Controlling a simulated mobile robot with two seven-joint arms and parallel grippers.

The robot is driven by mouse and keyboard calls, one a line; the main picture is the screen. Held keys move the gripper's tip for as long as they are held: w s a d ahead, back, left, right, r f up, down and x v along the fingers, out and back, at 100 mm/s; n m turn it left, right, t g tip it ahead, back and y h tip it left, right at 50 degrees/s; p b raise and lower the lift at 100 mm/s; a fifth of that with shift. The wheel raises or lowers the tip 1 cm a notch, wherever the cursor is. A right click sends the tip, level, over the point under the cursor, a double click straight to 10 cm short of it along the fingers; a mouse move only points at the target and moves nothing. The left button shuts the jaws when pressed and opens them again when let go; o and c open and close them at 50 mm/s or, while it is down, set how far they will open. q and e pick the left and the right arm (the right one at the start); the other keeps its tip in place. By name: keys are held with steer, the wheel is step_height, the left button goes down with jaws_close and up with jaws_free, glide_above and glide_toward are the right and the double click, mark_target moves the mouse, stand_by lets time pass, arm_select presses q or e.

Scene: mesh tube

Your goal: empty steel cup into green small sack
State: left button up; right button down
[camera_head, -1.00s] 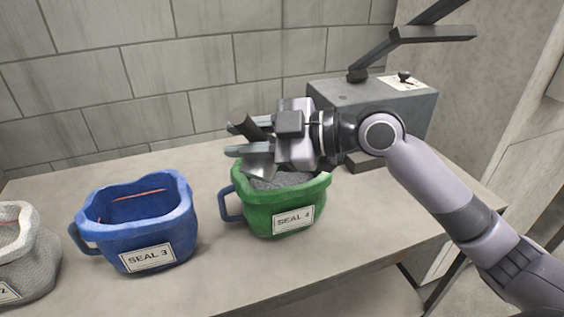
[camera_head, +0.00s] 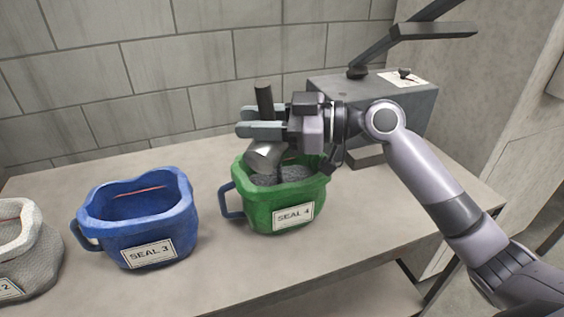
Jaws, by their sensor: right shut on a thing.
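The green small sack (camera_head: 262,208), labelled "SEAL 4", stands open on the table. Grey granular material (camera_head: 272,180) lies inside it. My right gripper (camera_head: 262,121) is above the sack's back left part, shut on the dark handle of the steel cup (camera_head: 266,156). The cup's metal body hangs below the fingers at the sack's opening, tilted. Whether anything is left inside the cup cannot be told. My left gripper is not in view.
A blue sack (camera_head: 160,221), "SEAL 3", stands left of the green one. A pale sack (camera_head: 38,258) is cut off at the left edge. A grey machine (camera_head: 420,112) with a raised lever stands behind my right arm. A block wall is at the back.

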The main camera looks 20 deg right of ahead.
steer(key=shift+w+d+r, duration=0.1)
steer(key=shift+w+d, duration=0.2)
steer(key=shift+w, duration=0.05)
steer(key=shift+r+m, duration=0.15)
steer(key=shift+m, duration=0.25)
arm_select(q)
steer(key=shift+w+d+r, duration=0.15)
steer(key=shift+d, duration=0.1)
arm_select(e)
steer(key=shift+w+d, duration=0.15)
steer(key=shift+w+d+r+m+y+b, duration=0.15)
steer(key=shift+w+d+m+y+b, duration=0.25)
steer(key=shift+m, duration=0.5)
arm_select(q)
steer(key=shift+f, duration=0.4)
arm_select(e)
steer(key=shift+w+m+t, duration=0.1)
steer(key=shift+m+t, duration=0.2)
